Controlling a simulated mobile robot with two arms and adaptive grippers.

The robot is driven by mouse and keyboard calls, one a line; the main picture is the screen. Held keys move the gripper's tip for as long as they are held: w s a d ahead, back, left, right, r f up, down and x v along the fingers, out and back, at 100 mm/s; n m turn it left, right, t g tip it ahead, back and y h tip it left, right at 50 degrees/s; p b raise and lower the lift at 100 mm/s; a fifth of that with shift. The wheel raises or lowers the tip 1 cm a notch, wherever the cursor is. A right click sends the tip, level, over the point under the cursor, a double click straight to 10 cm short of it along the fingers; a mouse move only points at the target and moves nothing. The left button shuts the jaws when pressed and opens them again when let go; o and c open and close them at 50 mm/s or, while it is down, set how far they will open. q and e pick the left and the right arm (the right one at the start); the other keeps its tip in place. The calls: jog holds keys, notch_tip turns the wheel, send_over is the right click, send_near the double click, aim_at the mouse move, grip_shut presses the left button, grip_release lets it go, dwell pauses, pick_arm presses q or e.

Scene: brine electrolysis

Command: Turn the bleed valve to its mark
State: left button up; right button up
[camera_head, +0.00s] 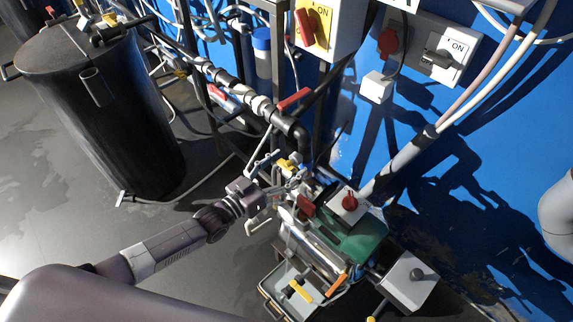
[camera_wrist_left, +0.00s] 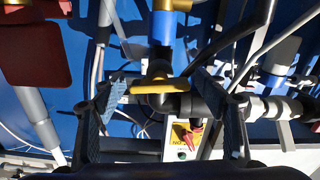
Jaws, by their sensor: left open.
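A small valve with a yellow handle (camera_wrist_left: 160,86) sits on dark pipework in the wrist view, between my left gripper's fingers and beyond them. In the head view a yellow handle (camera_head: 288,165) shows beside the gripper, below the black pipe elbow; it looks like the same one. I see no label or mark on it. My left gripper (camera_head: 290,186) is at the pipework above the pump. In the wrist view the left gripper (camera_wrist_left: 160,112) has its fingers wide apart with nothing held; whether either touches the handle is unclear. My right gripper is not in view.
A green and silver pump (camera_head: 350,240) stands just right of the gripper. A red-handled valve (camera_head: 293,99) is on the pipe above. A black tank (camera_head: 100,110) stands at left. A tray (camera_head: 268,292) with a yellow handle lies below. Open floor (camera_head: 50,190) is at left.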

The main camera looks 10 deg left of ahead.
pick_arm(q)
jog(key=c, duration=1.2)
jog(key=shift+m, duration=0.8)
jog(key=o, duration=1.2)
jog(key=shift+s, duration=0.1)
jog(key=v, duration=1.2)
